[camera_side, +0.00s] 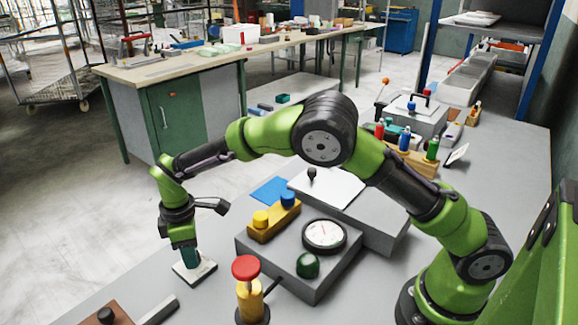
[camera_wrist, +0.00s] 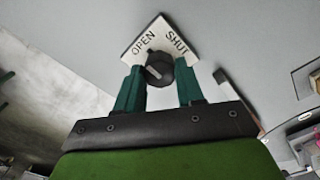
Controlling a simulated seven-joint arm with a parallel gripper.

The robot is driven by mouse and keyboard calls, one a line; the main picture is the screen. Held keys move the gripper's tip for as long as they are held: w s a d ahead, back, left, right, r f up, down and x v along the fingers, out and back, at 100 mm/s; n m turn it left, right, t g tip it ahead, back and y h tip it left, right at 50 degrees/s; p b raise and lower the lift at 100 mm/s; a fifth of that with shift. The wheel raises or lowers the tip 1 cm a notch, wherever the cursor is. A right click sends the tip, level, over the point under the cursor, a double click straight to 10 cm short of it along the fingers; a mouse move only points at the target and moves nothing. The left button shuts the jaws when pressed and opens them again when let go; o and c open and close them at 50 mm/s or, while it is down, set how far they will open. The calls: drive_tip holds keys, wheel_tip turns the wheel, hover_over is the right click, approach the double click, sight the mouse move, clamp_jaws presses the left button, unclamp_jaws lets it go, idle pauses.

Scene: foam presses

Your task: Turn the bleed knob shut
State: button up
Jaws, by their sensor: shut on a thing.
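The bleed knob (camera_wrist: 160,70) is a small dark round knob on a white square plate (camera_wrist: 133,55) marked OPEN and SHUT. A pale line on the knob's face points up and left, toward the OPEN side. My gripper (camera_wrist: 159,68) has one green finger on each side of the knob and is shut on it. In the side view my gripper (camera_side: 191,262) points down over the white plate (camera_side: 207,270) at the front left of the grey table. The fingers hide the knob there.
A grey box with a dial gauge (camera_side: 324,235) and a green knob (camera_side: 308,265) stands to the right. A red-topped yellow button post (camera_side: 247,285) stands front right of the plate. A wooden block with a dark knob (camera_side: 106,316) lies front left. The plate's immediate surroundings are clear.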

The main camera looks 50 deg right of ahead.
drive_tip(key=shift+m, duration=0.3)
drive_tip(key=m, duration=0.3)
drive_tip(key=shift+r+m, duration=0.1)
drive_tip(key=shift+m, duration=0.3)
drive_tip(key=m, duration=0.4)
drive_tip(key=shift+m, duration=0.3)
drive_tip(key=m, duration=0.8)
drive_tip(key=shift+m, duration=0.3)
drive_tip(key=shift+d+m, duration=0.1)
drive_tip(key=shift+m, duration=0.2)
drive_tip(key=o, duration=1)
drive_tip(key=shift+o, duration=0.2)
wheel_tip(320, 180, up, 17)
